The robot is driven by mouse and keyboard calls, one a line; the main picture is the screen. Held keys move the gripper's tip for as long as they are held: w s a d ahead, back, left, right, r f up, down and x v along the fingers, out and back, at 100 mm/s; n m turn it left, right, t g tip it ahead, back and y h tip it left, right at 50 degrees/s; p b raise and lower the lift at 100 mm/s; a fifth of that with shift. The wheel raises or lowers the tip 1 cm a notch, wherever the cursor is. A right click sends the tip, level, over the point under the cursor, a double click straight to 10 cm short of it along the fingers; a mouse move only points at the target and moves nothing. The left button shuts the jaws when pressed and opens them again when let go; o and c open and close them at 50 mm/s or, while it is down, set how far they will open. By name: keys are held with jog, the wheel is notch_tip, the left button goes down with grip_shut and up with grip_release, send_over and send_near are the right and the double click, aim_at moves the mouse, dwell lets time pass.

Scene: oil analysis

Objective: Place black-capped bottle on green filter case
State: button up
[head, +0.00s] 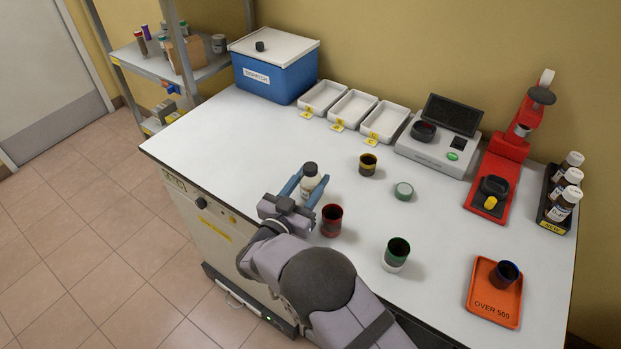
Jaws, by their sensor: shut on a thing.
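The black-capped bottle (310,184) is white with a black cap. It is upright between the blue fingers of my gripper (303,187), over the left middle of the table. My gripper is shut on it. I cannot tell whether its base touches the tabletop. A small, flat, round green and white case (403,190), which looks like the green filter case, lies on the table to the right of the bottle. Its top is bare.
A yellow-rimmed cup (367,165) stands between the bottle and the case. A red cup (331,219) and a green-rimmed cup (396,254) stand nearer. White trays (353,108), a device (437,150) and a red press (503,165) line the back. An orange tray (480,300) lies right.

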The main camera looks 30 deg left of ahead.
aim_at(305, 189)
jog(key=shift+f, duration=0.1)
jog(key=shift+f+b, duration=0.1)
jog(key=shift+b, duration=0.2)
jog(key=o, duration=1.1)
jog(key=shift+o, duration=0.2)
jog(key=s, duration=0.2)
jog(key=s+b, duration=0.1)
jog(key=s, duration=0.1)
jog(key=s+b, duration=0.1)
jog(key=s, duration=0.1)
jog(key=shift+d, duration=0.35)
jog(key=shift+o, duration=0.5)
jog(key=shift+s+d, duration=0.1)
jog(key=shift+s, duration=0.6)
